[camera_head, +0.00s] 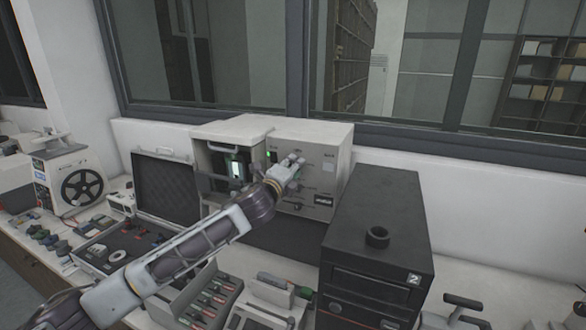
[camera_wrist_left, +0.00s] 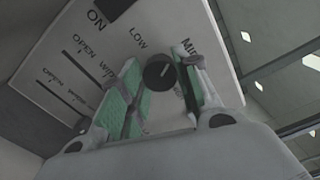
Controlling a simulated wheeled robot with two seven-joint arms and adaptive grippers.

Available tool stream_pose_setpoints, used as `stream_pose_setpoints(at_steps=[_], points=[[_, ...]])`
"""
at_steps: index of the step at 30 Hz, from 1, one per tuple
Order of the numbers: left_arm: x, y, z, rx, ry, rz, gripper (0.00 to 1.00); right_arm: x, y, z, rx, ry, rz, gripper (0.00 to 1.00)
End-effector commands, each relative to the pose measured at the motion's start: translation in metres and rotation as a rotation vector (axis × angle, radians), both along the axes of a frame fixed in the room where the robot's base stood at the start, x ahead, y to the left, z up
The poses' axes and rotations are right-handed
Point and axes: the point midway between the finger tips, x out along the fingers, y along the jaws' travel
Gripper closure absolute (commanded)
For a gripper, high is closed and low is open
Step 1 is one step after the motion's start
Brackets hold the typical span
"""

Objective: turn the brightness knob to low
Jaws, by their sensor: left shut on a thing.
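The brightness knob (camera_wrist_left: 159,74) is a small round black knob on the pale front panel (camera_wrist_left: 120,60). In the left wrist view the printed words LOW and MID stand above it, LOW to the upper left and MID to the upper right. A short pale mark shows on the knob, but which word it points at is hard to tell. My right gripper is out of view.
A black cabinet (camera_head: 380,220) marked 2 stands right of the press. An open black case (camera_head: 165,188) and a tool rack (camera_head: 205,298) are at the left and front. A reel machine (camera_head: 80,185) is far left. The counter is crowded.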

Motion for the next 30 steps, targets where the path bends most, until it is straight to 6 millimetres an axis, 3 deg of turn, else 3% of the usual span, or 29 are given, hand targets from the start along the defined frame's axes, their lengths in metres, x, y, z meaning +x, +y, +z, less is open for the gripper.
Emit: stream_pose_setpoints(at_steps=[18,30], points=[[0.0002,0.0,-0.0021,-0.541,0.228,0.002,0.92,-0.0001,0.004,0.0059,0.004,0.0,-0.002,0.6],[0.0003,0.0001,-0.0022,-0.786,0.329,0.002,0.92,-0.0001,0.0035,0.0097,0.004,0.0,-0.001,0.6]])
